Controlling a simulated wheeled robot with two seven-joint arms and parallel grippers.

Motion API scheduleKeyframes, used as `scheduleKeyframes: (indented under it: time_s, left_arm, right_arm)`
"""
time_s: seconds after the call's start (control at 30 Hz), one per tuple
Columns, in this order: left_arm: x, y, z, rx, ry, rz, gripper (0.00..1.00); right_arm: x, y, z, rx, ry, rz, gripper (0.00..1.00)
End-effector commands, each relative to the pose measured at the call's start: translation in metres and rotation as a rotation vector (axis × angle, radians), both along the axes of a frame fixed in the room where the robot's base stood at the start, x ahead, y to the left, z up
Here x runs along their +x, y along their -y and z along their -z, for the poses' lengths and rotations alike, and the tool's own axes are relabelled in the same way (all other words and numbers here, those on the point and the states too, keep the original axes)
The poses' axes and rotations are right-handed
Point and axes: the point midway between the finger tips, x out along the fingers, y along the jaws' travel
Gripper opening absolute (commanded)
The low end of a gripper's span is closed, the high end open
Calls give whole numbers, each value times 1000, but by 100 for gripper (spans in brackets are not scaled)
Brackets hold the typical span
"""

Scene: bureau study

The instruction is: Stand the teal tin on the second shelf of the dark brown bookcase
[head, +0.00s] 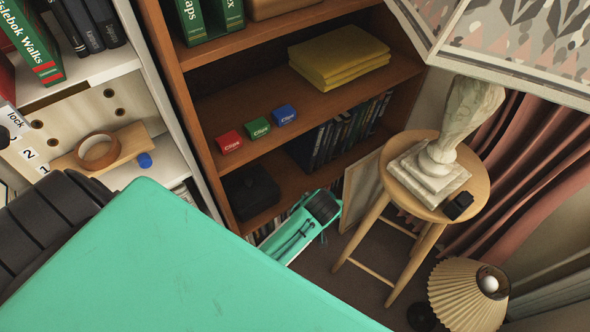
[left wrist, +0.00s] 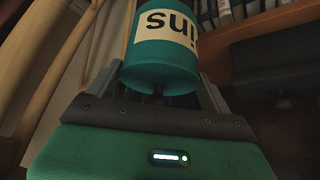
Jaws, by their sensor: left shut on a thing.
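The teal tin (left wrist: 165,60) is in the left wrist view, with a cream label whose dark letters "ins" read upside down there. My left gripper (left wrist: 157,88) is shut on it, with a finger on either side of its near end. I cannot make out the tin in the head view, where my teal arm parts cover the lower left. The dark brown bookcase (head: 178,75) stands at the centre of the head view. My right gripper is not in view.
One bookcase shelf holds yellow folded cloths (head: 338,57) and red (head: 229,142), green (head: 257,128) and blue (head: 284,115) boxes, with bare board between. Below are dark books (head: 340,132) and a black box (head: 250,190). A stool (head: 398,183) with a sculpture (head: 445,140) stands right.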

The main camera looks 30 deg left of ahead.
Motion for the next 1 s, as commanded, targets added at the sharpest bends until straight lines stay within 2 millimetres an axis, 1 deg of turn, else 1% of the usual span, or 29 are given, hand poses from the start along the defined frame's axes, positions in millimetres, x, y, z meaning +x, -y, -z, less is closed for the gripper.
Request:
scheduleKeyframes:
  time_s: [0.03, 0.13, 0.27, 0.47, 0.7, 0.8, 0.9, 1.0]
  left_arm:
    - [0, 1, 5, -1, 1, -4, 47]
    - [2, -1, 8, 0, 2, -7, 47]
    - [9, -17, 8, 4, 4, -7, 47]
    - [27, -62, 7, 5, 4, -8, 47]
    - [52, -122, 7, 4, 4, -9, 47]
    - [60, -142, 7, 4, 3, -9, 47]
    - [66, -157, 8, 3, 2, -8, 47]
    - [69, -163, 7, 0, 2, -8, 47]
  right_arm:
    - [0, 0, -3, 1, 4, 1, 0]
    - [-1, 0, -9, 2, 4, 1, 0]
    - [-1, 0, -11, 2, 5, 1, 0]
    - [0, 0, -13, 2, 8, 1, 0]
    - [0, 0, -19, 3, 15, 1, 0]
    - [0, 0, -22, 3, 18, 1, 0]
    - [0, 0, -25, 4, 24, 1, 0]
    - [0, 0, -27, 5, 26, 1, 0]
